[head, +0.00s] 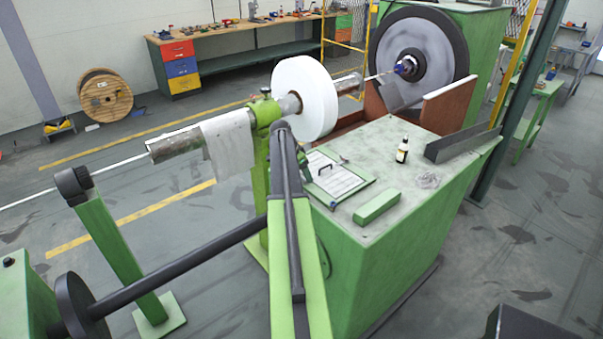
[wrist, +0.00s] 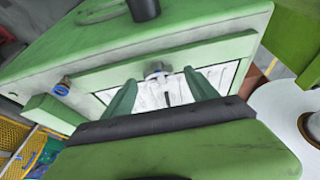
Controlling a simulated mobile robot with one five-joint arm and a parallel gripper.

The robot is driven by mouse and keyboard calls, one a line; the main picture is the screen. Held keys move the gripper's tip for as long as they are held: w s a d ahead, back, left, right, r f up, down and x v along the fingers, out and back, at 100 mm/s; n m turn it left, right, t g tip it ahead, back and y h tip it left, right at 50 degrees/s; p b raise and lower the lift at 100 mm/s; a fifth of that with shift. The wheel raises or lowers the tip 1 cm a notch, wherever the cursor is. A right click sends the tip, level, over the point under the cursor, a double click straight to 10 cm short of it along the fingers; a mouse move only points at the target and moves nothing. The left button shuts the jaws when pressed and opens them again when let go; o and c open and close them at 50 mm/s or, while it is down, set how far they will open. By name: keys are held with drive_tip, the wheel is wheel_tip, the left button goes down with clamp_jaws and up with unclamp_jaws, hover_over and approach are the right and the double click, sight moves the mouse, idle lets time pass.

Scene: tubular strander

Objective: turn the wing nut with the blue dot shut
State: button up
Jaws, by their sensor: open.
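Nothing shows between the fingertips but the background.

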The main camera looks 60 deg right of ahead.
drive_tip(key=p+v, duration=1.3)
drive_tip(key=v, duration=0.2)
drive_tip(key=shift+w+r, duration=0.15)
drive_tip(key=shift+r, duration=0.05)
drive_tip(key=shift+a, duration=0.15)
